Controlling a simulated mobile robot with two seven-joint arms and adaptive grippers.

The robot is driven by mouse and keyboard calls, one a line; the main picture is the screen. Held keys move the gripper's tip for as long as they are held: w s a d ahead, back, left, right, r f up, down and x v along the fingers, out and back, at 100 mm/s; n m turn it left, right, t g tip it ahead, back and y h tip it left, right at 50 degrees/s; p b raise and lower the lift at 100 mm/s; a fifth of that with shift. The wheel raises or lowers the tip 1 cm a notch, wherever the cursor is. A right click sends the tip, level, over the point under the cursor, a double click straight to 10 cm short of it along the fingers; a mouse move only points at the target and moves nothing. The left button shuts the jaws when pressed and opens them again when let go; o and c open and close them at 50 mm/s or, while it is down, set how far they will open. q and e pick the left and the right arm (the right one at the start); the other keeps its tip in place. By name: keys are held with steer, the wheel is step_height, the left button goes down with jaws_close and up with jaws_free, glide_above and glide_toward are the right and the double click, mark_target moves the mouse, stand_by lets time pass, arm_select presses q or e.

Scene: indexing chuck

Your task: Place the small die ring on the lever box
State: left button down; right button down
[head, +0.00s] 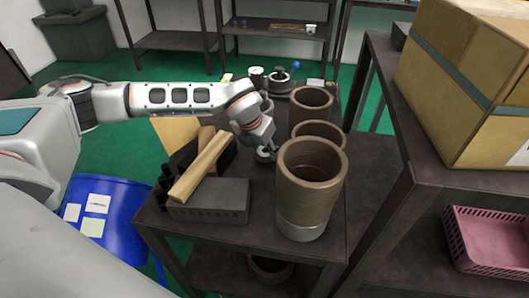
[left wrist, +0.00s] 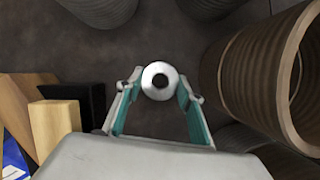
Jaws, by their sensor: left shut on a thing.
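The small die ring (left wrist: 160,80) is a pale metal ring with a dark hole. In the left wrist view it sits between the fingertips of my left gripper (left wrist: 160,88), which is shut on it. In the head view my left gripper (head: 266,154) is low over the table, left of the tall brown cylinders; the ring cannot be made out there. I cannot tell for sure which thing is the lever box. My right gripper is not in view.
Several brown cylinders, the nearest a tall one (head: 311,180), line the right of the dark table (head: 262,218). A wooden bar (head: 200,165) lies across dark blocks at left. A shelf with a cardboard box (head: 455,90) and pink basket (head: 490,240) stands at right.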

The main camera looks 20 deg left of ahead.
arm_select(q)
steer(key=shift+w+f, duration=0.1)
steer(key=shift+f, duration=0.45)
steer(key=c, duration=1.7)
jaws_free()
steer(key=shift+f, duration=0.2)
steer(key=o, duration=0.4)
steer(key=shift+r, duration=0.1)
